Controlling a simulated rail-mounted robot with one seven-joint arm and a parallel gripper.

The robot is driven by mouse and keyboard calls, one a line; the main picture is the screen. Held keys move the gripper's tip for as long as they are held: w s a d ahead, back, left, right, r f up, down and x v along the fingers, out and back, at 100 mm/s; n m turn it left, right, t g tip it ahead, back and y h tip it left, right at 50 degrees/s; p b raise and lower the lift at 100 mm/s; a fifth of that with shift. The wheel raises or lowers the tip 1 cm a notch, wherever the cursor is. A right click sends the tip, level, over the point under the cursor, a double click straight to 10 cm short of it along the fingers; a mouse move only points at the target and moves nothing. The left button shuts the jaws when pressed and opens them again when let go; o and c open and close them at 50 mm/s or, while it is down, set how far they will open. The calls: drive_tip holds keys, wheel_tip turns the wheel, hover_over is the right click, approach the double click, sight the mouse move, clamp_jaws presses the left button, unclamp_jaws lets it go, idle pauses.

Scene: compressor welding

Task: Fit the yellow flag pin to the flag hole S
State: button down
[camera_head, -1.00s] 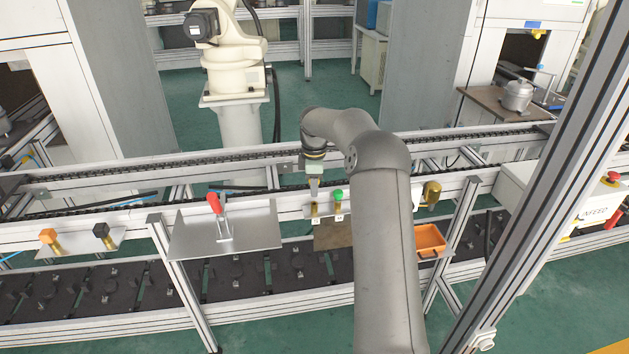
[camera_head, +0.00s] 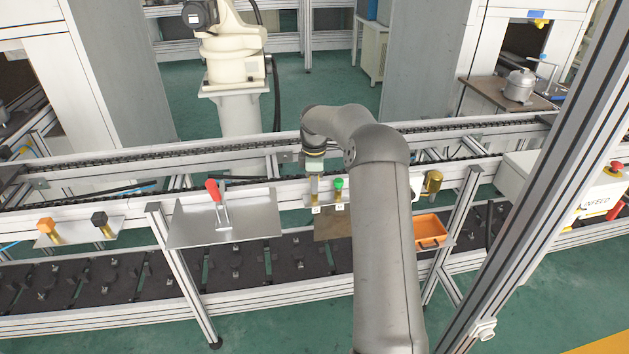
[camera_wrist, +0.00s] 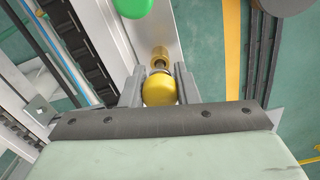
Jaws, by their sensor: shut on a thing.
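My gripper (camera_head: 314,184) is shut on the yellow flag pin, whose round yellow head (camera_wrist: 160,90) shows between the two fingers in the wrist view. A brass socket (camera_wrist: 160,57) lies just past the pin's head in the wrist view. In the head view a brass socket (camera_head: 315,197) stands right under my fingertips, on a small plate with white labels. The labels are too small to read, so I cannot tell which hole is S. Whether the pin's stem is in the socket is hidden.
A green-headed pin (camera_head: 338,184) stands just right of my gripper and also shows in the wrist view (camera_wrist: 132,6). Left are a plate with a red-handled clamp (camera_head: 212,190) and orange (camera_head: 45,225) and black (camera_head: 99,218) pins. An orange bin (camera_head: 431,230) sits right.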

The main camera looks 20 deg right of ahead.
drive_tip(key=shift+f+b, duration=0.65)
drive_tip(key=shift+f, duration=0.8)
drive_tip(key=c, duration=1)
unclamp_jaws()
drive_tip(key=shift+r, duration=0.1)
drive_tip(key=shift+c, duration=0.2)
drive_tip(key=shift+r, duration=0.1)
drive_tip(key=shift+w+r, duration=0.1)
drive_tip(key=shift+r, duration=0.2)
wheel_tip(320, 180, up, 17)
drive_tip(key=shift+f, duration=0.2)
